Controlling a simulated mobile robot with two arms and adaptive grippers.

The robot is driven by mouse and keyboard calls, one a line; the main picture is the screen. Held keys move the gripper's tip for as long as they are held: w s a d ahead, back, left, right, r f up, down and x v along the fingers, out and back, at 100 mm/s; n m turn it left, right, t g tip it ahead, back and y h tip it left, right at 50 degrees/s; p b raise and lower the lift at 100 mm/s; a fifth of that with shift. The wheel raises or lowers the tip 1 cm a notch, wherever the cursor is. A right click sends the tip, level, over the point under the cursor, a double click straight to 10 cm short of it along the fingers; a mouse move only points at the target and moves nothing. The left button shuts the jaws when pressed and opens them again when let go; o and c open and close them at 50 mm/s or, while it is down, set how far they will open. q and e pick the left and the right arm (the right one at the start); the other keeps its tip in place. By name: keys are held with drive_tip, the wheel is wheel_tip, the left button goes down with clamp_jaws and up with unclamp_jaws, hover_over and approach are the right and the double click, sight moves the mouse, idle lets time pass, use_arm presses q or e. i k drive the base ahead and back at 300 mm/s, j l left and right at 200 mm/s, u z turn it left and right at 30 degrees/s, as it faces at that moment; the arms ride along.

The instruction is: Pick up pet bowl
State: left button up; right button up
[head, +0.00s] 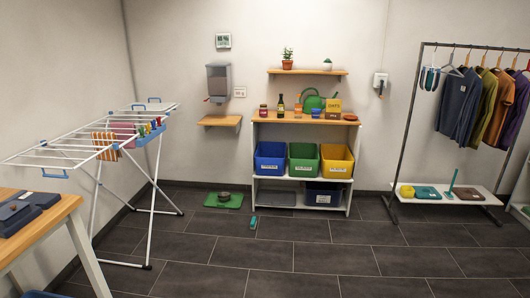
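A small dark grey bowl (224,197), which looks like the pet bowl, sits on a green mat (211,204) on the floor by the back wall. It stands below a small wooden wall shelf and a wall-mounted dispenser. It is small in the head view, and its contents cannot be made out. Neither of my grippers is in view.
A white drying rack (94,150) stands at the left, near a wooden table (55,222). A shelf unit (300,132) with colored bins is right of the mat. A teal object (253,222) lies on the floor. A clothes rail (403,140) stands right. The middle floor is clear.

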sight(224, 197)
drive_tip(key=i+j+u, duration=0.2)
drive_tip(key=i, duration=0.45)
drive_tip(key=i+l+u, duration=0.25)
drive_tip(key=i, duration=0.4)
drive_tip(key=i+u, duration=0.2)
drive_tip(key=i, duration=0.45)
